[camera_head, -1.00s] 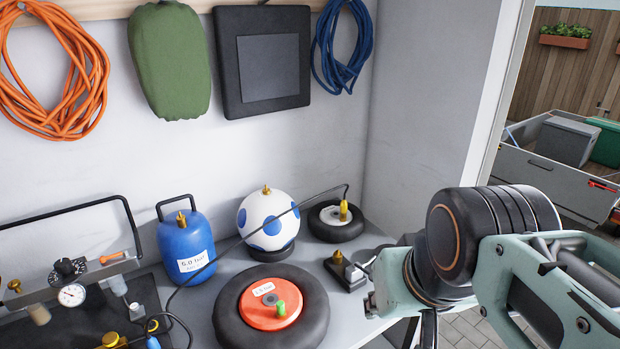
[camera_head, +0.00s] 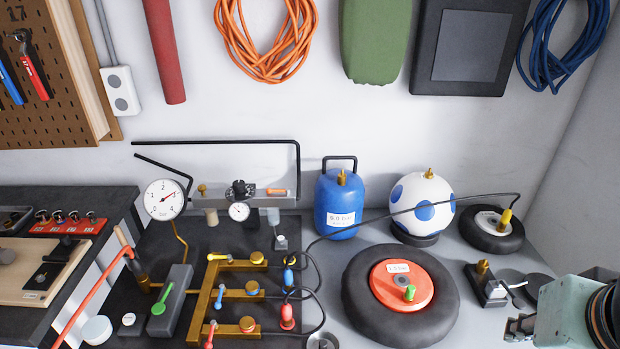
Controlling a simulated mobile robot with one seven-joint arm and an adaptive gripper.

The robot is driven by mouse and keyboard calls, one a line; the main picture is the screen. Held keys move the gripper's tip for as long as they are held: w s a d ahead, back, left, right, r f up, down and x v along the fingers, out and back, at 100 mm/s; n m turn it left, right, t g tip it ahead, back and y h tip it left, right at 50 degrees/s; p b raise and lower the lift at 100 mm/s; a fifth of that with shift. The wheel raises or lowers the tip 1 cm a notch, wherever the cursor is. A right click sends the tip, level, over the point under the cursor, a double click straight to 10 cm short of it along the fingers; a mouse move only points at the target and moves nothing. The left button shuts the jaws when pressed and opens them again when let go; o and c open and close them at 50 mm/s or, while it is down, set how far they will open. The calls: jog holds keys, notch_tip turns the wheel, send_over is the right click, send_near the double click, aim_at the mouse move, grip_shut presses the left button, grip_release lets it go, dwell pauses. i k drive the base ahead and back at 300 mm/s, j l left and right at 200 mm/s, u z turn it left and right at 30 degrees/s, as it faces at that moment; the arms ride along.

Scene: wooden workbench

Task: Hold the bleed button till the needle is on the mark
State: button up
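A large round gauge (camera_head: 165,199) stands at the back left of the bench, with a white dial and a red needle pointing up and right. A smaller gauge (camera_head: 238,211) sits on the grey bar unit, its needle too small to read. I cannot make out a target mark on either dial. Brass pipework (camera_head: 206,305) with coloured levers and fittings lies in front. I cannot tell which part is the bleed button. My gripper (camera_head: 518,328) only partly shows at the lower right edge, far right of the gauges; its opening is unclear.
A black tyre with a red hub (camera_head: 386,284), a blue tank (camera_head: 340,203), a spotted ball (camera_head: 422,204) and a small wheel (camera_head: 491,229) stand on the bench. A black block with a brass fitting (camera_head: 487,286) is near my gripper. Black hoses cross the bench.

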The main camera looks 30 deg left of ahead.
aim_at(129, 319)
jog(key=u, duration=2.4)
jog(key=i+j+z, duration=0.3)
jog(key=i+j, duration=0.2)
jog(key=i+j+z, duration=0.15)
jog(key=j, duration=0.3)
jog(key=i+j+z, duration=0.35)
jog(key=j, duration=0.4)
jog(key=l+u, duration=0.35)
jog(key=j, duration=0.1)
